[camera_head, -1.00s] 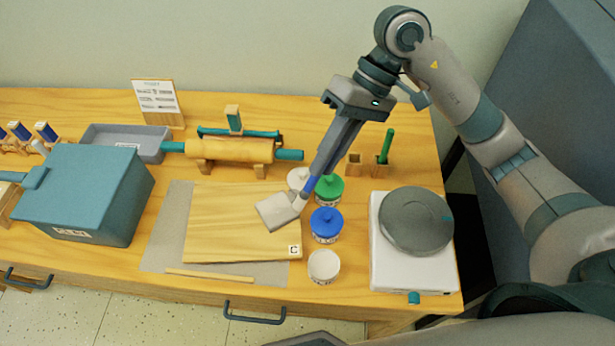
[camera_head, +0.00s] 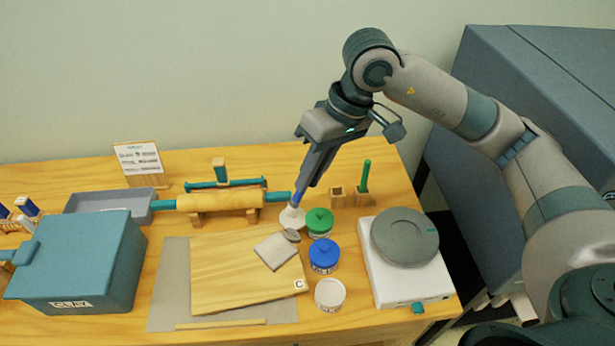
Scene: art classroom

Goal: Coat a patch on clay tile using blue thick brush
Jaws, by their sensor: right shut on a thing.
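My right gripper (camera_head: 309,180) is shut on the blue brush (camera_head: 297,197), which points down. The pale square clay tile (camera_head: 275,252) lies on the right part of the wooden board (camera_head: 225,275), apart from the gripper. A small grey oval (camera_head: 292,236) shows by the tile's upper right corner; I cannot tell what it is. My left gripper is not in view.
A turntable (camera_head: 405,238) stands right, a rolling pin (camera_head: 217,201) behind the board, a teal clay box (camera_head: 80,262) left.

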